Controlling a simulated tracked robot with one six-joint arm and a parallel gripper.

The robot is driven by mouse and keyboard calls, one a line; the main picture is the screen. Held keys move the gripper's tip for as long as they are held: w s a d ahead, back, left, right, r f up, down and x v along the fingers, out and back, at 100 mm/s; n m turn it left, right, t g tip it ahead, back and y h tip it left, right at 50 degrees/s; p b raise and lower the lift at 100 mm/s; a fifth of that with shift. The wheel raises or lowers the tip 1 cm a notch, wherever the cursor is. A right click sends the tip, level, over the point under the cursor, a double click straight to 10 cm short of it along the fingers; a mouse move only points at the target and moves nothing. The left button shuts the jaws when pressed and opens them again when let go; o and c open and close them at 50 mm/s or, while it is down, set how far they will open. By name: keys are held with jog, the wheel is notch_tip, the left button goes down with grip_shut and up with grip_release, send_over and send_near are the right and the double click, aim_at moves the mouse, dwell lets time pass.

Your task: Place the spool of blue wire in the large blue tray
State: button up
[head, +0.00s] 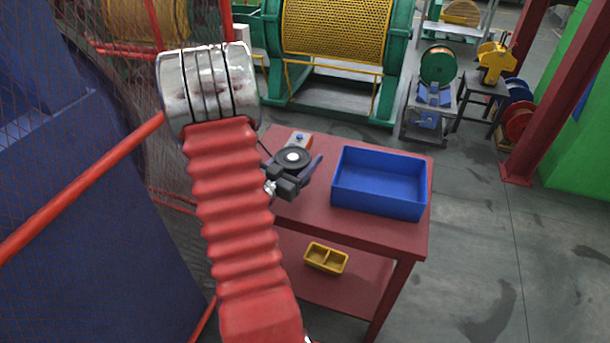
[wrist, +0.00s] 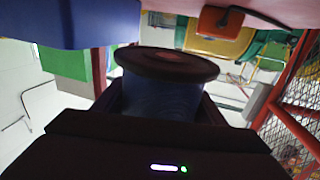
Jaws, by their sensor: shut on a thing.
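The spool of blue wire (wrist: 160,95) sits between the fingers of my gripper (wrist: 160,108) in the wrist view, with its dark flange toward the top. In the head view the spool's black flange (head: 292,157) with a white centre shows at the table's left part. My gripper (head: 293,172) is shut around the spool there. Whether the spool touches the table I cannot tell. The large blue tray (head: 380,181) stands on the red table to the right of the spool, apart from it, and looks empty. The tray also shows at upper left in the wrist view (wrist: 70,22).
The red table (head: 340,229) carries a small red and grey box (head: 300,140) behind the spool. A yellow two-part bin (head: 326,258) lies on the lower shelf. Red railing and mesh (head: 95,185) stand at left. The floor (head: 480,240) right of the table is clear.

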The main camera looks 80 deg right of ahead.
jog(key=shift+f, duration=1.3)
jog(key=shift+f, duration=2.05)
jog(key=shift+f, duration=0.1)
jog(key=o, duration=1.6)
jog(key=shift+o, duration=0.2)
jog(key=shift+a, duration=0.1)
jog(key=shift+v, duration=5.95)
jog(key=shift+w, duration=0.1)
